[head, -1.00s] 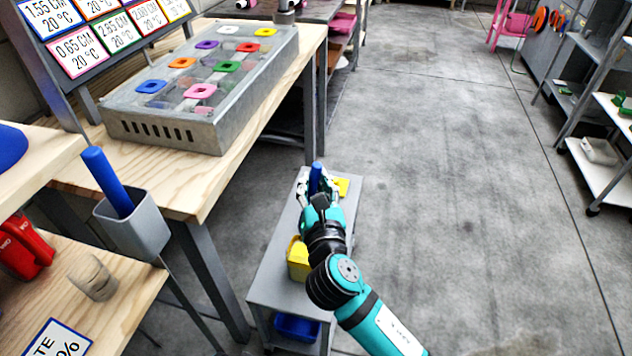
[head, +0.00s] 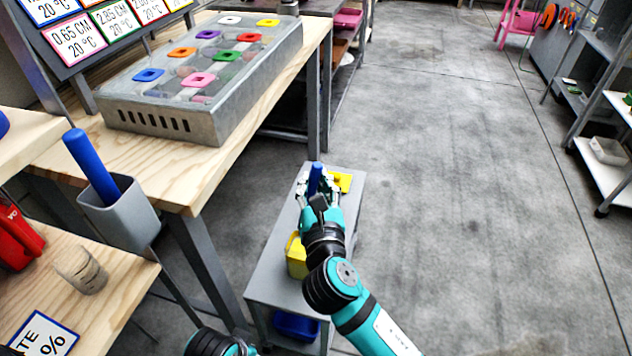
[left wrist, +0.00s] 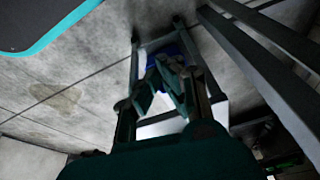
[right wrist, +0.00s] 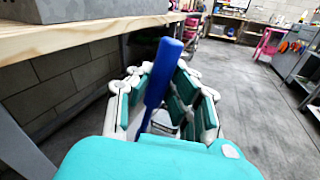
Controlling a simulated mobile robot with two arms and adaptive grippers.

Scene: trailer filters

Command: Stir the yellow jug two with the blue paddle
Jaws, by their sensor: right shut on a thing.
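My right gripper (head: 318,190) is shut on a blue paddle (head: 315,178) over the small grey cart (head: 263,272). The paddle's blue handle also shows in the right wrist view (right wrist: 162,72), upright and slightly tilted between the fingers; its lower end is hidden. One yellow jug (head: 297,257) stands on the cart, partly behind my right arm. Another yellow thing (head: 343,181), perhaps a jug, shows just right of the gripper, mostly hidden. I cannot tell which is jug two or whether the paddle is inside one. My left gripper (left wrist: 165,85) is dark in its wrist view; its opening is unclear.
A grey holder (head: 125,217) with a blue handle (head: 92,165) hangs at the left bench. A wooden table (head: 170,180) carries a grey box with coloured square rings (head: 200,80). A blue bin (head: 297,326) sits low in the cart.

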